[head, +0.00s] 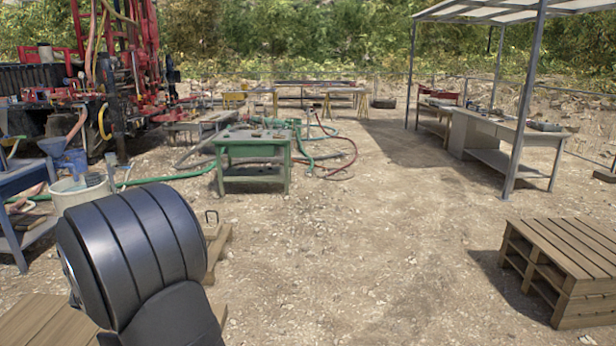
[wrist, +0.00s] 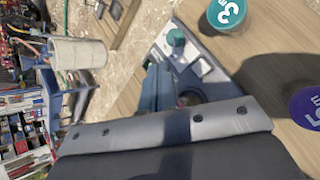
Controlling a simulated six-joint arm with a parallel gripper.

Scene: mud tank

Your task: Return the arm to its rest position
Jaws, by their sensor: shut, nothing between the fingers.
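My gripper (wrist: 158,75) shows in the wrist view as narrow dark-blue fingers beyond a grey plate with bolts. The fingers are shut and hold nothing. They are over or in front of a wooden surface (wrist: 272,62); the gap between them is hard to judge. In the head view, my large dark arm link fills the lower left, and my gripper is not visible there.
A white tank (head: 82,194) stands beside a blue bench (head: 22,183) at left. Green-capped (wrist: 226,13) and purple-capped (wrist: 310,107) items stand near the gripper. A green table (head: 253,150), grey workbench (head: 500,126) and wooden pallet (head: 565,250) surround open ground.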

